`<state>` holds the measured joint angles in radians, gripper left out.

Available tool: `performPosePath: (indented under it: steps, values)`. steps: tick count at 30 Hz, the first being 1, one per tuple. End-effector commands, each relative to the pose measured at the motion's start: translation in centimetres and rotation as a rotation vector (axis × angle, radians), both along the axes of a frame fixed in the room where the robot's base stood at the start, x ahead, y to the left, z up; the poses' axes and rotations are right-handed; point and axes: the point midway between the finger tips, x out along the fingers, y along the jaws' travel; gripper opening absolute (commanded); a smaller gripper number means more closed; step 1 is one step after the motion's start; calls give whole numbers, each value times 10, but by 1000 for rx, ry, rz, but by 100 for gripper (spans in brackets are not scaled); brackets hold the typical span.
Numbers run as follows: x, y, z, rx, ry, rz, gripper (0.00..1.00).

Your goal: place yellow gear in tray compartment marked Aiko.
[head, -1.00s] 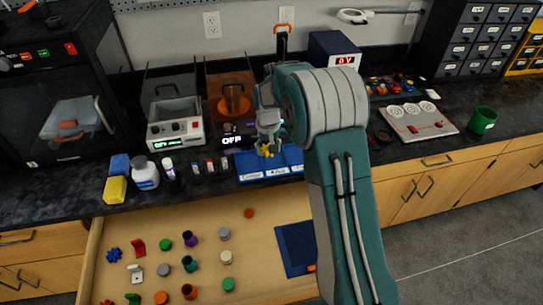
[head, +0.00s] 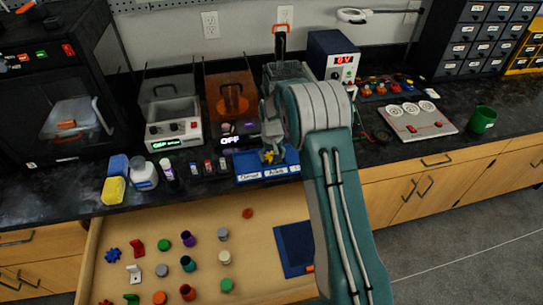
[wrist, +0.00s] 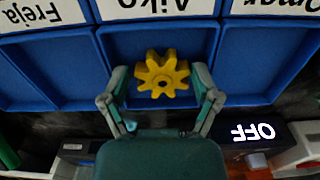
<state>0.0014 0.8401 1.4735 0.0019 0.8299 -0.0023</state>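The yellow gear (wrist: 162,75) shows in the wrist view within the outline of the middle compartment of the blue tray (wrist: 160,38), behind the upside-down label Aiko (wrist: 155,7). It looks to lie flat; I cannot tell surely whether it touches the compartment floor.
Small bottles (head: 208,168) and a yellow sponge (head: 114,190) stand left of the tray. A device showing OFF (head: 238,139) is behind it. The open drawer (head: 180,220) below holds several coloured parts and a dark blue mat (head: 296,248). A green mug (head: 482,119) stands far right.

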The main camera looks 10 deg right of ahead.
Motion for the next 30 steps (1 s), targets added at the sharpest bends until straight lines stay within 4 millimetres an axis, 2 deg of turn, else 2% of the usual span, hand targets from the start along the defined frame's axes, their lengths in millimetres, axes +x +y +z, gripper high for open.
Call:
performPosePath:
  steps: [23, 26, 30]
  values:
    - [0, 1, 2, -1, -1, 0, 100]
    - [1, 0, 10, -1, -3, 0, 100]
    - [1, 0, 35, -1, -5, 0, 100]
